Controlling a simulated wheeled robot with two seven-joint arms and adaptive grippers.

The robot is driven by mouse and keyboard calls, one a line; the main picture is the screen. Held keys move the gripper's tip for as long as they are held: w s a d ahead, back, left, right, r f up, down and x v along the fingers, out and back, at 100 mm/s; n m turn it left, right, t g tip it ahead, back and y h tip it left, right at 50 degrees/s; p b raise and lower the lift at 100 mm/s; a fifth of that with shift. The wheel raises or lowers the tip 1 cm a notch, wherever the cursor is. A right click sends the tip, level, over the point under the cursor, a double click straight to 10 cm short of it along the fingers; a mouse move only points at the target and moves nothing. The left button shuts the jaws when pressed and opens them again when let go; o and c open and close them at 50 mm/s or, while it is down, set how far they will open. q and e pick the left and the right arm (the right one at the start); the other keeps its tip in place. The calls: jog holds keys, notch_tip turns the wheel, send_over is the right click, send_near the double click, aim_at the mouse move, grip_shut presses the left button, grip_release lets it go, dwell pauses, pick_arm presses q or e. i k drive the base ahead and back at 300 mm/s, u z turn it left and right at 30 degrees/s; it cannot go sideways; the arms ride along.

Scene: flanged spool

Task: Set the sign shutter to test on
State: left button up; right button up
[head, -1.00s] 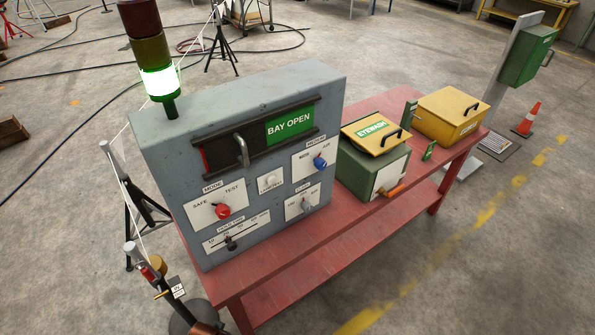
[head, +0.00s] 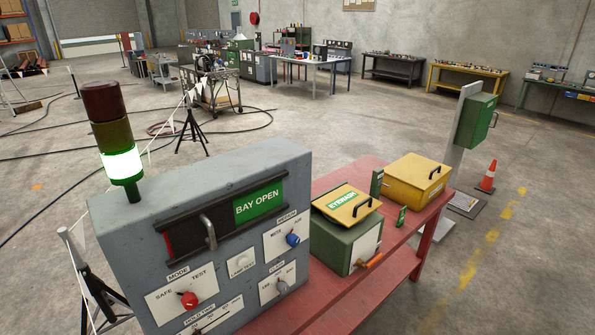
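The sign shutter (head: 206,237) is a dark sliding plate with a grey handle in a slot on the front of a grey control panel (head: 134,254). A green "BAY OPEN" sign (head: 259,205) shows at the slot's right, and a strip of red shows at its left end. Below are a red mode knob (head: 188,299) between SAFE and TEST, a white lamp test button (head: 240,263), a blue medium knob (head: 292,239) and a grey knob (head: 282,287). The stack light (head: 122,163) glows in its lowest, green-white section. Neither gripper is in view.
The panel stands on a red table (head: 366,287) with a green eyewash box (head: 340,250) and a yellow box (head: 418,180). A green box on a post (head: 475,119) and a traffic cone (head: 487,177) stand behind right. Floor at the right is open.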

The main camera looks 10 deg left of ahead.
aim_at(185, 236)
jog(key=z, duration=0.1)
jog(key=k, duration=0.1)
jog(key=u, duration=1.25)
